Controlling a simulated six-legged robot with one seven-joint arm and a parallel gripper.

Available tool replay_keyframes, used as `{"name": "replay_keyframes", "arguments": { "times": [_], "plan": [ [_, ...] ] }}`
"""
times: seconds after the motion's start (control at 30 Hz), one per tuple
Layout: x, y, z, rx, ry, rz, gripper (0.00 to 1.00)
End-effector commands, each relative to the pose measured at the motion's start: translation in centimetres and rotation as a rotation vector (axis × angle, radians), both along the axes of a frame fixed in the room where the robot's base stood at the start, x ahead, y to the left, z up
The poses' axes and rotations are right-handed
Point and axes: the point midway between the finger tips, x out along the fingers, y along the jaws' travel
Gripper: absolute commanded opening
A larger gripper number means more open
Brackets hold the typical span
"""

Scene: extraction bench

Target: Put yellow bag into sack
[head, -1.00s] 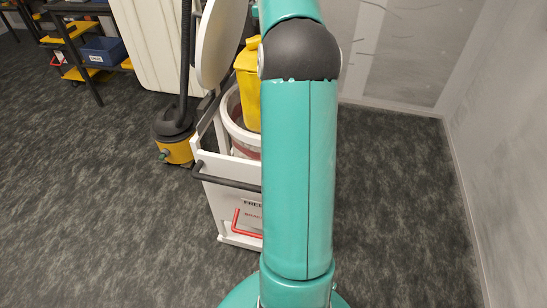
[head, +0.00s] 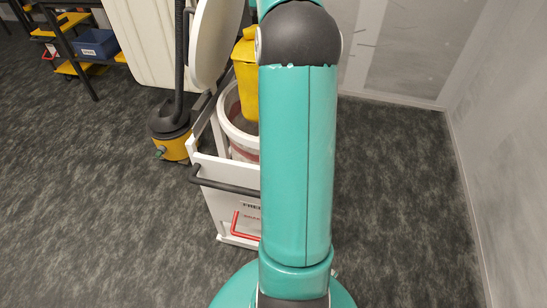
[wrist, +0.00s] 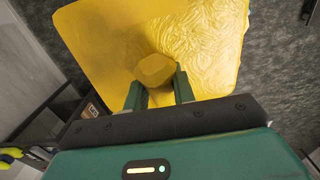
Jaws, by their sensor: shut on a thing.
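The yellow bag (wrist: 209,45) fills the upper part of the wrist view, with a wrinkled, shiny surface and a bunched knob. My gripper (wrist: 158,92) is shut on it at that knob. In the head view the yellow bag (head: 245,80) shows partly, above and overlapping a white round container (head: 228,110) in the trolley; my arm covers its right side. My gripper is hidden there. I cannot tell whether that white container is the sack; no other sack is clear.
A white trolley (head: 225,172) with a dark handle stands left of my arm. A yellow and black vacuum cleaner (head: 173,138) is beside it. A blue box (head: 97,44) sits on a rack at the back left. A wall (head: 500,110) closes the right side; floor there is free.

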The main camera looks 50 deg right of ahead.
Motion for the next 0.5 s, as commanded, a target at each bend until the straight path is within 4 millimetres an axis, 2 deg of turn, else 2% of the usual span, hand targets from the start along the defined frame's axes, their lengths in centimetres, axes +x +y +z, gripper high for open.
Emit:
{"name": "replay_keyframes", "arguments": {
  "times": [0.27, 0.5],
  "plan": [
    [-0.2, 0.1, -4.5, 0.002, 0.004, -0.001, 0.00],
    [-0.1, 0.0, -10.2, 0.003, 0.003, -0.002, 0.00]
  ]
}}
